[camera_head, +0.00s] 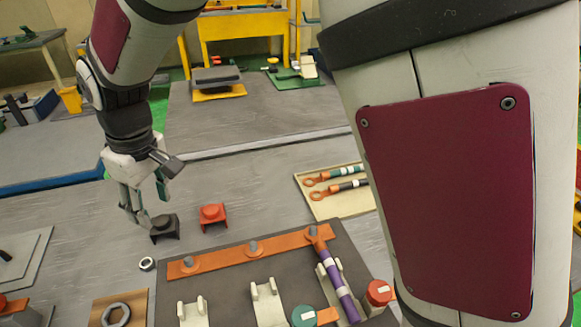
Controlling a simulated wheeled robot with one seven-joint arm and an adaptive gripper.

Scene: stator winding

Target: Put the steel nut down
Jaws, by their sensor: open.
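A small steel nut (147,264) lies on the grey tabletop, just left of the dark base plate. My gripper (148,207) points down above the table, farther back than the nut and apart from it. Its fingers are spread and no object shows between them. A larger grey hex nut or ring (115,314) lies on a wooden board (98,303) at the bottom edge.
A black block (165,229) stands close beside my fingers, with a red block (213,217) to its right. A copper bar (235,253) with bolts and a purple-sleeved cable (337,285) sit on the dark plate (225,285). A tray (347,203) holds two cables.

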